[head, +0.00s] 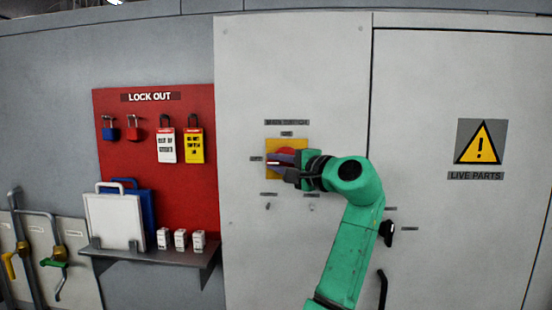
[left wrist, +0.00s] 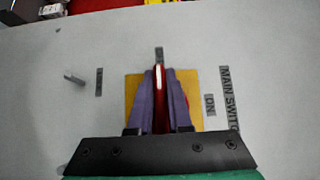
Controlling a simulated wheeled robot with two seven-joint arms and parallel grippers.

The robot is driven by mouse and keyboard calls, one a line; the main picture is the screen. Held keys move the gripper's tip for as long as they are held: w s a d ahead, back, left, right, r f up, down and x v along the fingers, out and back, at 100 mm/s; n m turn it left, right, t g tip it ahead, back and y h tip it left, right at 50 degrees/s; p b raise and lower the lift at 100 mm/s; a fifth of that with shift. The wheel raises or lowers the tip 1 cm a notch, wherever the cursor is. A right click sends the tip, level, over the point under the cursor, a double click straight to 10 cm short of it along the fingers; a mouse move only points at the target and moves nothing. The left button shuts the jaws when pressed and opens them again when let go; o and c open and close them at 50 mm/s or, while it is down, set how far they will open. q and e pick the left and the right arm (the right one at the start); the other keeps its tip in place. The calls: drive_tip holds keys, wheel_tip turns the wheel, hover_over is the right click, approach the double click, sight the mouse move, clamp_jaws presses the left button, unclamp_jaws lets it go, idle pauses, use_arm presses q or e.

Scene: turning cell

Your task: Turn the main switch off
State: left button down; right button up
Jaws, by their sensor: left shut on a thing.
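The main switch is a red handle with a white stripe on a yellow plate (head: 301,145), on the light grey cabinet door. My left gripper (head: 281,161) is shut on this handle and hides much of it. In the left wrist view the red handle (left wrist: 158,90) stands between the two purple fingers (left wrist: 160,80). Its white stripe points to a small label (left wrist: 159,54) that I cannot read, at the left of the plate in the head view. The ON label (left wrist: 209,105) lies to the side of the stripe's direction. My right gripper is not in view.
A red lock-out board (head: 125,180) with padlocks and tags hangs to the left. A shelf (head: 160,254) below it holds small white boxes. A dark door handle (head: 387,233) sits right of my arm. A live-parts warning sign (head: 481,142) is further right.

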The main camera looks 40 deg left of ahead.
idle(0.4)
use_arm(q)
drive_tip(key=c, duration=0.8)
unclamp_jaws()
drive_tip(key=shift+c, duration=0.2)
drive_tip(key=shift+d+f, duration=0.1)
drive_tip(key=shift+d, duration=0.2)
drive_tip(key=s+d+b, duration=0.2)
drive_tip(key=d+b, duration=0.2)
drive_tip(key=d, duration=0.9)
drive_tip(key=shift+d, duration=0.4)
drive_tip(key=shift+w, duration=0.1)
